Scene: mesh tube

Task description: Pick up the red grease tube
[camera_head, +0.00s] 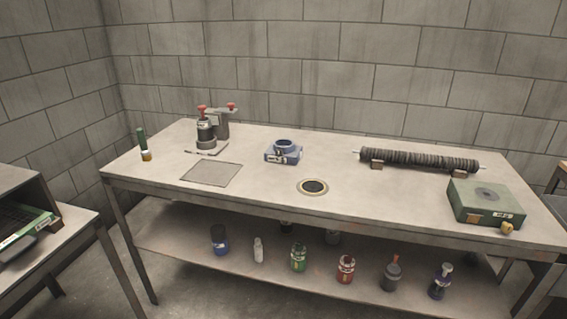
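A red container (346,269) with a pale label and a dark top stands upright on the lower shelf, right of the middle. It is the only mostly red container I see, but its label is too small to read. A dark grey container (391,273) stands to its right, and a green container (299,257) with a white label stands to its left. Neither of my grippers is in view.
The workbench top (400,205) overhangs the lower shelf (170,240). A blue can (219,240), a white bottle (258,250) and a dark blue bottle (441,281) also stand below. On top are a red-knobbed device (207,130), a dark roller (420,159) and a green box (485,203).

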